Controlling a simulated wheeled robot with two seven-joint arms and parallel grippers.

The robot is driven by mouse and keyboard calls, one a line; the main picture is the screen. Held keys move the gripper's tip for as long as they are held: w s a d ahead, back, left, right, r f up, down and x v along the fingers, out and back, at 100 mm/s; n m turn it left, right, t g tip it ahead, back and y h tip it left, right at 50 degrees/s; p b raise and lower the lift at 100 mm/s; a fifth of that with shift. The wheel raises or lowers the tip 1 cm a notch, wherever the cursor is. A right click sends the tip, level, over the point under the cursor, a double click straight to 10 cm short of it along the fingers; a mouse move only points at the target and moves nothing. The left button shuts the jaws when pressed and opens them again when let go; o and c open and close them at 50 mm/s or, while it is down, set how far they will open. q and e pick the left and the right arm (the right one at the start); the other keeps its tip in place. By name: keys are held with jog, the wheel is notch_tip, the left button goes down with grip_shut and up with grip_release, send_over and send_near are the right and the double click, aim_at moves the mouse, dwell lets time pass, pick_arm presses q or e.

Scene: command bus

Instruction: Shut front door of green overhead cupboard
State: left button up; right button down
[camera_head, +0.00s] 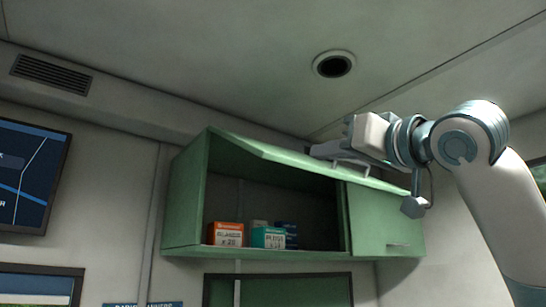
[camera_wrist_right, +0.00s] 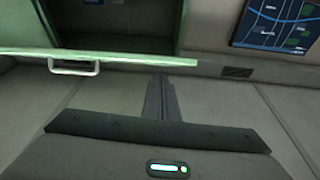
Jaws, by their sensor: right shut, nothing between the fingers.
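The green overhead cupboard (camera_head: 180,205) hangs on the wall in the middle of the head view. Its front door (camera_head: 290,159) is open, swung up from the top edge and sloping outward over the opening. A pale bar handle (camera_head: 350,170) is on the door's outer edge; the handle also shows in the right wrist view (camera_wrist_right: 75,69). My right gripper (camera_head: 320,151) is shut and empty, at the door's outer edge beside the handle. In the right wrist view, its fingers (camera_wrist_right: 160,90) reach close to the door edge (camera_wrist_right: 130,59); contact cannot be told. My left gripper is out of view.
Orange (camera_head: 228,234) and teal (camera_head: 268,238) boxes stand inside on the cupboard floor, with blue ones behind. A second green front (camera_head: 385,215) at the right is shut. The ceiling is close above my arm. A wall screen (camera_head: 30,175) is at the left.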

jog(key=s+a+r+n, duration=0.1)
jog(key=s+r, duration=0.2)
jog(key=s, duration=0.5)
jog(key=shift+a+n+y, duration=0.2)
jog(key=shift+n+y, duration=0.1)
jog(key=shift+y, duration=0.1)
jog(key=w+a+p, duration=0.7)
jog(key=w+p, duration=0.1)
jog(key=w, duration=0.1)
jog(key=shift+f, duration=0.2)
jog(key=shift+a, duration=0.15)
